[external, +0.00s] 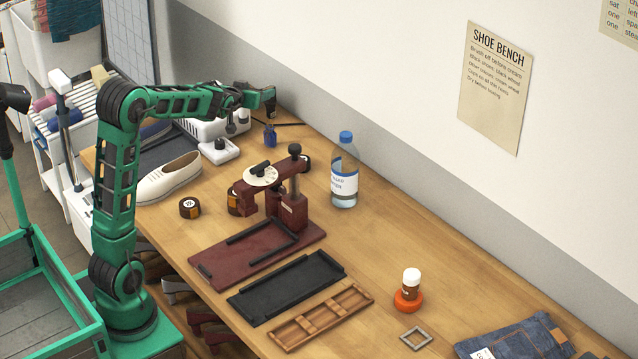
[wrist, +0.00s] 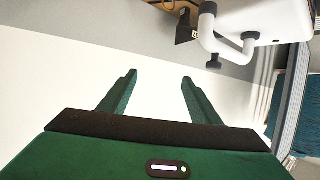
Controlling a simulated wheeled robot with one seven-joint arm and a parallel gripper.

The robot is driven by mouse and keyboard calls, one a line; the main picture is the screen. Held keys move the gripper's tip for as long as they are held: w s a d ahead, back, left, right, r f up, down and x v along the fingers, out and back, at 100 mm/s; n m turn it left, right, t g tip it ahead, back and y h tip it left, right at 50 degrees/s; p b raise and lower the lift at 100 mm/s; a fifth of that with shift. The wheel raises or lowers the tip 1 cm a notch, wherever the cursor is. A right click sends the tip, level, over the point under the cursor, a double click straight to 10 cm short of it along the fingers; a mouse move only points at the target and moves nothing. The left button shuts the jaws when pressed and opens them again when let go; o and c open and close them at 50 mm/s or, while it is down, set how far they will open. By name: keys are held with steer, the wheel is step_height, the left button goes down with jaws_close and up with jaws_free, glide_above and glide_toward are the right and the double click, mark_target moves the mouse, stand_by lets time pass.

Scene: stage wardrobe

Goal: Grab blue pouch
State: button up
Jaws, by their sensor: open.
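I cannot clearly pick out a blue pouch. A folded blue denim item (external: 515,338) with a white tag and a brown patch lies at the bench's near right end; I cannot tell if it is a pouch. A small dark blue object (external: 270,135) stands at the far end, close below my gripper, too small to identify. My gripper (external: 270,97) is raised over the far left end of the bench, far from the denim. In the wrist view my gripper (wrist: 158,78) is open, with only pale wall between its fingers.
A water bottle (external: 344,170), a maroon clamp stand (external: 290,205), a cream shoe (external: 168,177), a black tray (external: 287,287), a wooden tray (external: 320,316) and an orange-based pill bottle (external: 409,289) stand on the bench.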

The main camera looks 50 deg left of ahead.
glide_toward(268, 136)
steer(key=shift+x, duration=4.95)
steer(key=c, duration=1.1)
